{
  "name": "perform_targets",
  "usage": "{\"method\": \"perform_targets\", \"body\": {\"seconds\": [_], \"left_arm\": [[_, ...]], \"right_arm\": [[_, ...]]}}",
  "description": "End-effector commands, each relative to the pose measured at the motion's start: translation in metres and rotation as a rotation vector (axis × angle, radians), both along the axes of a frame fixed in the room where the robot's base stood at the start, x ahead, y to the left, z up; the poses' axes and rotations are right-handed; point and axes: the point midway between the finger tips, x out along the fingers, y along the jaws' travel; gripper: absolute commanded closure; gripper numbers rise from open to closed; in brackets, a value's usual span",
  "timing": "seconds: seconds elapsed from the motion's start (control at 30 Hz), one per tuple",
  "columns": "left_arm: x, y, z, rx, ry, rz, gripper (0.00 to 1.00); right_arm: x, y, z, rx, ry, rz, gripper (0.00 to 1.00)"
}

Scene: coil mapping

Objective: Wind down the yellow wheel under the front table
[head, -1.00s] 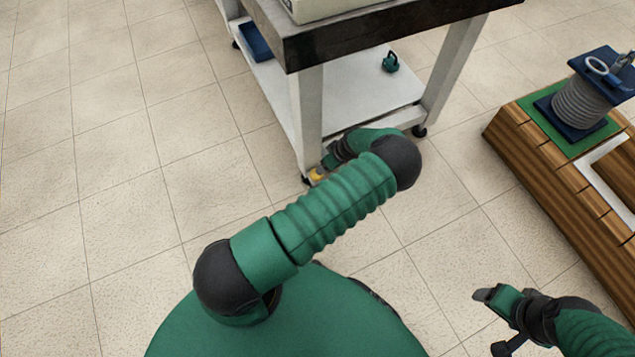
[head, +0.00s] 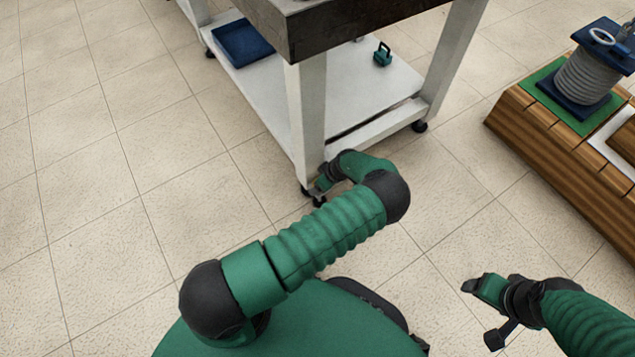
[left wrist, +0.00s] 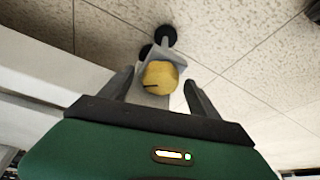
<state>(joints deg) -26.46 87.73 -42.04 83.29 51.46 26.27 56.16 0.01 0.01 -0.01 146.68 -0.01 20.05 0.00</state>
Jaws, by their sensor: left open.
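The yellow wheel (left wrist: 160,75) shows in the left wrist view at the foot of a table leg, by the black caster (left wrist: 164,38). My left gripper (left wrist: 158,92) is open, with one finger on each side of the wheel; whether either finger touches it I cannot tell. In the head view my left gripper (head: 319,190) is at the bottom of the near leg of the front table (head: 306,120), and the wheel is hidden there. My right gripper (head: 477,287) is low at the right, away from the table; its jaw opening is unclear.
The table's lower shelf (head: 345,90) holds a dark blue flat object (head: 243,43) and a small teal object (head: 382,54). A wooden platform (head: 545,140) with a grey coil (head: 585,80) stands at the right. The tiled floor at the left is clear.

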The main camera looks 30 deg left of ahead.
Motion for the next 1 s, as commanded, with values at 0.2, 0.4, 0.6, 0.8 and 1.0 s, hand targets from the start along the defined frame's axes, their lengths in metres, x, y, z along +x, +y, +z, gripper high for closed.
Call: {"method": "perform_targets", "body": {"seconds": [0.2, 0.4, 0.6, 0.8, 1.0], "left_arm": [[0.000, 0.000, 0.000, -0.002, 0.000, 0.000, 0.39], [0.000, 0.001, 0.000, -0.002, 0.001, -0.001, 0.65], [0.000, 0.001, 0.000, -0.002, 0.001, -0.001, 0.91], [0.000, 0.001, 0.001, -0.001, 0.000, -0.016, 0.91], [-0.001, 0.001, 0.004, -0.002, 0.000, -0.089, 0.91]], "right_arm": [[0.000, 0.000, 0.001, 0.000, 0.000, 0.000, 0.29], [0.000, 0.000, 0.001, 0.000, 0.000, 0.000, 0.29], [0.000, 0.000, 0.001, 0.000, 0.000, 0.000, 0.29], [0.000, 0.000, 0.004, 0.000, 0.000, 0.000, 0.29], [0.000, 0.000, 0.018, 0.000, 0.000, 0.000, 0.29]]}}
